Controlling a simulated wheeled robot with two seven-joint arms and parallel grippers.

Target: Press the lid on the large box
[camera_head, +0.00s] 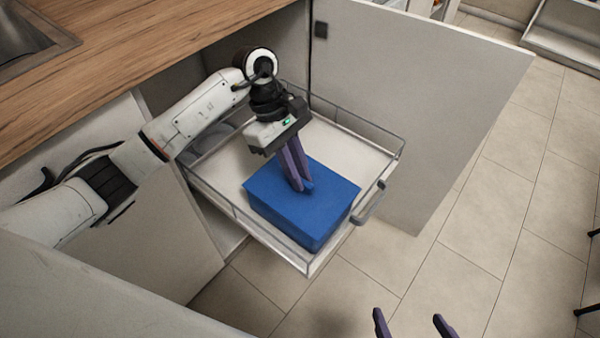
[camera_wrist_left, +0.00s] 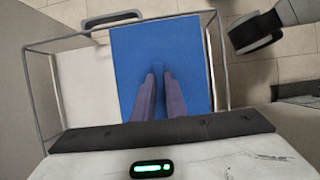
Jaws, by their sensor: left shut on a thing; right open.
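The large blue box (camera_head: 289,223) stands in the pulled-out drawer. Its flat blue lid (camera_head: 330,182) lies over the top, and I see no clear gap between the two. The lid also shows from above in the left wrist view (camera_wrist_left: 190,52). My left gripper (camera_head: 304,188) points down at the lid's middle, its purple fingers close together and shut on the small blue lid handle (camera_wrist_left: 158,68), mostly hidden between them. My right gripper (camera_head: 412,322) is at the bottom edge of the head view, fingers apart and empty, away from the box.
The drawer (camera_head: 232,180) has wire rails and a front handle (camera_head: 369,204). A cabinet door (camera_head: 420,110) stands open on the right. Grey round dishes (camera_head: 213,137) sit at the drawer's back left. The wooden worktop (camera_head: 120,60) is upper left.

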